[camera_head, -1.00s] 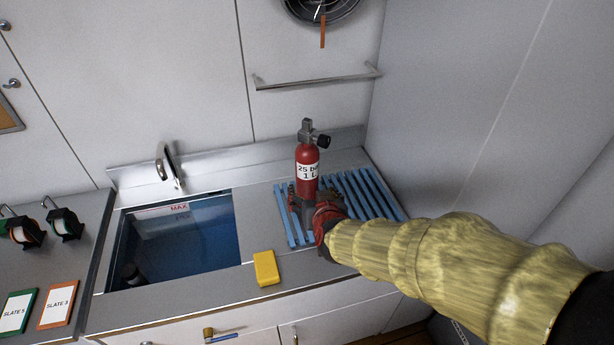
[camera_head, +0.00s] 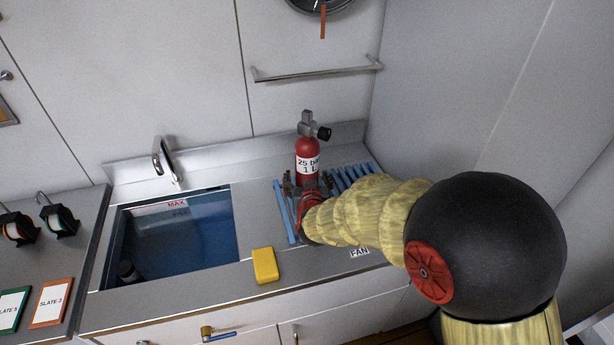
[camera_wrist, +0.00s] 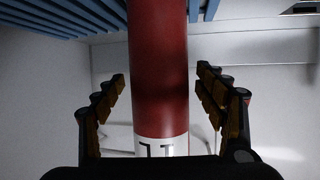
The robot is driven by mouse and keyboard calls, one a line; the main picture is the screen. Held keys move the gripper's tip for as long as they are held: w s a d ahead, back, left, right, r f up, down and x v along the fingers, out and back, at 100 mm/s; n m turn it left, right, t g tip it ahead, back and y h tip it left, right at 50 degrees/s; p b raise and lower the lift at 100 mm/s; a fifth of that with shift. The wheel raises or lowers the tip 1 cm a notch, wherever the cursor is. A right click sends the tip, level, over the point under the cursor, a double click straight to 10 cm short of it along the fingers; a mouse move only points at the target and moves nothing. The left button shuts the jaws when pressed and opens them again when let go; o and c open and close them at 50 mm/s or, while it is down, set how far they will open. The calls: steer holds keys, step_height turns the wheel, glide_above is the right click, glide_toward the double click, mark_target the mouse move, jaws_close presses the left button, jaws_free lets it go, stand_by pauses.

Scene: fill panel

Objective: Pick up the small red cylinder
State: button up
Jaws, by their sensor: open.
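The small red cylinder (camera_head: 307,150) stands upright on the blue slatted rack, with a white label and a grey valve with a black knob on top. My gripper (camera_head: 307,184) is at its lower front in the head view, hiding its base. In the wrist view the red cylinder body (camera_wrist: 158,70) lies between the two open fingers of my gripper (camera_wrist: 160,92), with a gap showing on each side. The label shows at the bottom of that view. I see no finger touching the cylinder.
The blue rack (camera_head: 284,214) lies right of a water-filled sink (camera_head: 185,240) with a tap (camera_head: 168,160). A yellow block (camera_head: 265,265) is on the front counter. A metal rail (camera_head: 318,73) is on the wall behind. A grey wall closes the right side.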

steer(key=shift+c, duration=1.4)
steer(key=c, duration=1.5)
jaws_close()
steer(key=shift+w+r, duration=0.25)
steer(key=shift+r, duration=0.05)
